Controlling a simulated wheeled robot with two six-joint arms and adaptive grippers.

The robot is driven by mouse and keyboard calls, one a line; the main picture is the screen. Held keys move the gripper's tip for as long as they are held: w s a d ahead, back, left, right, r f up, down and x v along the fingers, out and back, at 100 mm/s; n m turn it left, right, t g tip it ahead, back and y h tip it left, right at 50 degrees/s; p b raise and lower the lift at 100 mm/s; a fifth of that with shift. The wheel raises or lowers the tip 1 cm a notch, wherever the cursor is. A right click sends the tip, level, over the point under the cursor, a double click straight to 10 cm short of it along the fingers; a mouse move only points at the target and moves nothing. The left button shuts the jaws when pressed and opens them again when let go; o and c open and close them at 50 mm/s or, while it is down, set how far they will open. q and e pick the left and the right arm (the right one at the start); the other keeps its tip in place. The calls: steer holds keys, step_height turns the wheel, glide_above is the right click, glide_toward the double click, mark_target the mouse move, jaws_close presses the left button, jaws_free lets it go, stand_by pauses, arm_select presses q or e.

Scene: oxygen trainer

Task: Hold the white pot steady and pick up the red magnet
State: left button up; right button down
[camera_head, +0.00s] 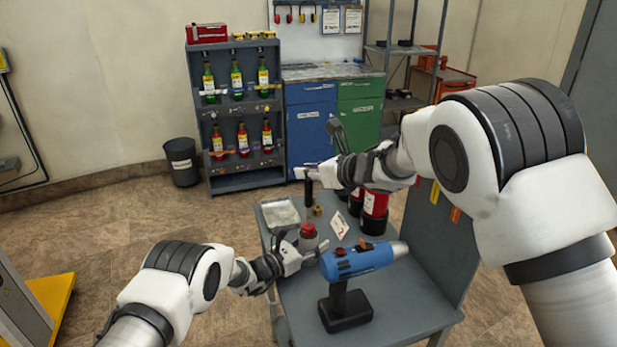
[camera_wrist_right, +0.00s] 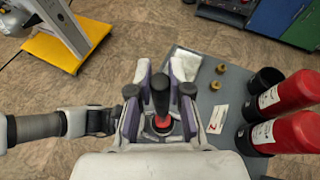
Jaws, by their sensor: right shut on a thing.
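The white pot (camera_head: 308,243) looks greyish and stands on the grey table. A red piece (camera_head: 308,229), which looks like the red magnet, is at its top; it also shows in the right wrist view (camera_wrist_right: 162,123). My left gripper (camera_head: 304,259) is at the pot's side, low by the table; whether its fingers press on the pot is unclear. My right gripper (camera_head: 312,173) is above the pot, shut on an upright black handle (camera_head: 309,193). In the right wrist view the handle (camera_wrist_right: 161,92) lines up over the red piece; whether they touch is unclear. The pot is mostly hidden there.
A blue drill-like tool (camera_head: 360,262) stands close right of the pot. A pale tray (camera_head: 281,214) lies behind the pot. The table's front left (camera_head: 297,305) is clear.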

arm_select(q)
steer(key=o, duration=0.6)
steer(key=shift+c, duration=0.2)
steer(key=shift+a, duration=0.1)
steer(key=v, duration=1.2)
